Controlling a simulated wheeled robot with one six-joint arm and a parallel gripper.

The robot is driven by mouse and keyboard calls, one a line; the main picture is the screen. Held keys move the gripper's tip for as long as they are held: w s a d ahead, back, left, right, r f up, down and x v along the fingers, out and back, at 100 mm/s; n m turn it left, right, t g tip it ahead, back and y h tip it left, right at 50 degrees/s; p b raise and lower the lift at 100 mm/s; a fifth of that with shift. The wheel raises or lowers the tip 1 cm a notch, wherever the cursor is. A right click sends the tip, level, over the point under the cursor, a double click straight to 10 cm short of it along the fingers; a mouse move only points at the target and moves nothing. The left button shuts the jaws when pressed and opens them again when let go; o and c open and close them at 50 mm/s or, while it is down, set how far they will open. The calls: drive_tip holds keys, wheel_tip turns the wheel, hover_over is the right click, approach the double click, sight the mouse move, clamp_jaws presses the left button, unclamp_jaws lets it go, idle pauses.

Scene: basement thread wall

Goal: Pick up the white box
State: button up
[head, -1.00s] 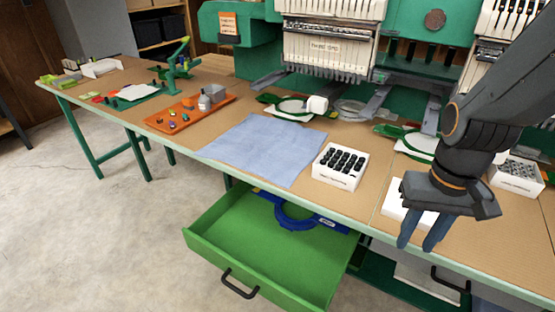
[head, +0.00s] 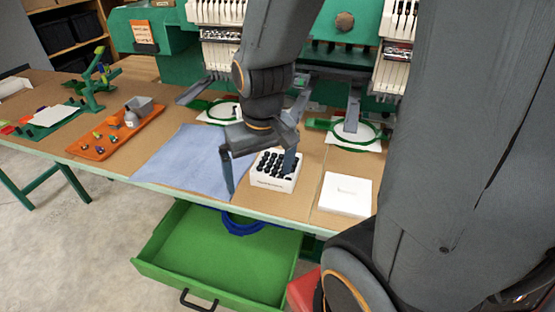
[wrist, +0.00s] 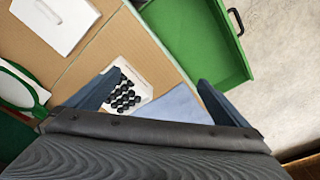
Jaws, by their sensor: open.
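A closed flat white box (head: 345,193) lies on the table, right of a white open-topped box (head: 274,181) that holds several black spools. The flat box also shows at the top left of the wrist view (wrist: 55,22). The spool box is partly hidden by my gripper in the wrist view (wrist: 143,92). My gripper (head: 260,180) is open, fingers pointing down and well apart, and nothing is held. In the head view its right finger overlaps the spool box and its left finger overlaps the blue cloth. Its height above the table is hard to tell.
A blue cloth (head: 185,160) lies left of the spool box. An open green drawer (head: 215,255) juts out below the table edge. An orange tray (head: 110,136) with small items is farther left. Green hoops and machine arms stand behind. Bare table surrounds the flat box.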

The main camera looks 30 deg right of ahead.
wheel_tip(320, 180, up, 3)
drive_tip(key=w+m+p, duration=0.1)
drive_tip(key=w+p, duration=0.1)
drive_tip(key=p, duration=0.1)
drive_tip(key=m+h, duration=0.1)
drive_tip(key=m, duration=0.6)
approach(277, 165)
drive_tip(key=shift+a+f+g, duration=0.15)
drive_tip(key=shift+f+g, duration=0.15)
drive_tip(key=shift+f, duration=0.35)
drive_tip(key=shift+f+m, duration=0.25)
drive_tip(key=shift+m, duration=0.05)
drive_tip(key=shift+w+d+f+p, duration=0.2)
drive_tip(key=shift+f+p, duration=0.1)
drive_tip(key=shift+f, duration=0.9)
drive_tip(key=shift+w+d+f+p, duration=0.2)
drive_tip(key=shift+f+p, duration=0.15)
drive_tip(key=shift+f, duration=0.85)
drive_tip(key=shift+w+d+f+p, duration=0.2)
drive_tip(key=shift+f+p, duration=0.1)
drive_tip(key=shift+f, duration=0.9)
drive_tip(key=shift+c, duration=0.4)
drive_tip(key=c, duration=1)
